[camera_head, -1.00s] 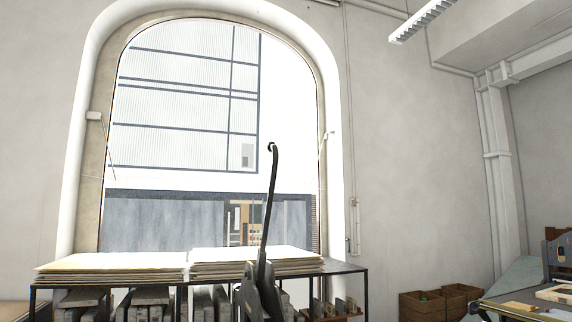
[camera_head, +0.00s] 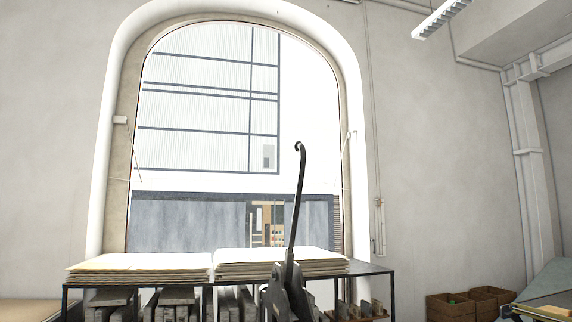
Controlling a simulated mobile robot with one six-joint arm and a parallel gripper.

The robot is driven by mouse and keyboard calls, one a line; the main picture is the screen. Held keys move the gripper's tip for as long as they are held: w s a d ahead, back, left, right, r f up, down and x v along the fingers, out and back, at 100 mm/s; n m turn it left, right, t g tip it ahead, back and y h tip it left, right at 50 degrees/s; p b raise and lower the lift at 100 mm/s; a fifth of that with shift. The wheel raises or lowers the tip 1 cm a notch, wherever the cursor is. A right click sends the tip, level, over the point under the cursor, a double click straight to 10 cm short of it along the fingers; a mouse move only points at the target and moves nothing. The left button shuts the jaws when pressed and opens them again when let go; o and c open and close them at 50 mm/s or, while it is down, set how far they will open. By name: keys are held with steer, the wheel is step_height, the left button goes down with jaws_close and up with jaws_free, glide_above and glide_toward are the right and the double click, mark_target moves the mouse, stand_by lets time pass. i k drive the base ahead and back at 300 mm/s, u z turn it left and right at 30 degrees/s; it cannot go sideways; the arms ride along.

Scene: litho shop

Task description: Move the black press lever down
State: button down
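The black press lever (camera_head: 296,208) stands nearly upright a little right of the middle of the view, leaning slightly to the right, with a curled hook at its top. Its lower end joins a dark grey press part (camera_head: 284,295) at the bottom of the picture, and the rest of the press is cut off by the lower edge. My gripper is not in view, so its place relative to the lever cannot be seen.
Behind the lever stands a dark metal rack (camera_head: 378,269) with stacks of paper (camera_head: 140,264) on top and grey slabs (camera_head: 172,300) below. Wooden crates (camera_head: 450,306) sit at the lower right. A tall arched window (camera_head: 205,120) fills the back wall.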

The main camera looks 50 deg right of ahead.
mark_target(288, 267)
steer(key=i, duration=0.9)
steer(key=z, duration=0.05)
